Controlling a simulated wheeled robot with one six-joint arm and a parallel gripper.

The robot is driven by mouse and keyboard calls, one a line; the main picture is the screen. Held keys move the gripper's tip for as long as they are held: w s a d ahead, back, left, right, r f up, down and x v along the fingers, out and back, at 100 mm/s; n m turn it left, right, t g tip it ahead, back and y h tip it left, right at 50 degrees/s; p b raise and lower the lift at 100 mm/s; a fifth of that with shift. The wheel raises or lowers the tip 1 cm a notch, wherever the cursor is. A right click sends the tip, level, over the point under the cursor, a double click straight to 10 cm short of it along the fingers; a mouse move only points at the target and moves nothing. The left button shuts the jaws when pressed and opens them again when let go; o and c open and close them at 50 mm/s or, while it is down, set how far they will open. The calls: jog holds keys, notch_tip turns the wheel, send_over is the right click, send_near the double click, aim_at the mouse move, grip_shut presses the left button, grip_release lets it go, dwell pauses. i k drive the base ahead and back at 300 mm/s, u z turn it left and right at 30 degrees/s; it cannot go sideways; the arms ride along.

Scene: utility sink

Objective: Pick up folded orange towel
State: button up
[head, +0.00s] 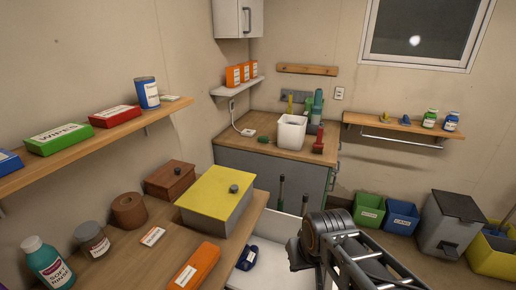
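I cannot make out a thing that is clearly a folded orange towel. A long orange item (195,266) with a white label lies on the wooden counter at the bottom, near its front edge; I cannot tell whether it is cloth or a case. My arm shows at the lower right, in front of a white basin-like surface (270,264).
A yellow-topped box (216,195), a brown wooden box (170,179) and bottles (48,262) crowd the counter. A dark blue item (247,258) lies on the white surface. A white bin (291,132) stands on the back cabinet. Green (369,211) and blue (401,216) bins stand at right.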

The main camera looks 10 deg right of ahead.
aim_at(192, 273)
jog(key=u, duration=1.1)
jog(key=k, duration=1)
jog(key=z, duration=1.1)
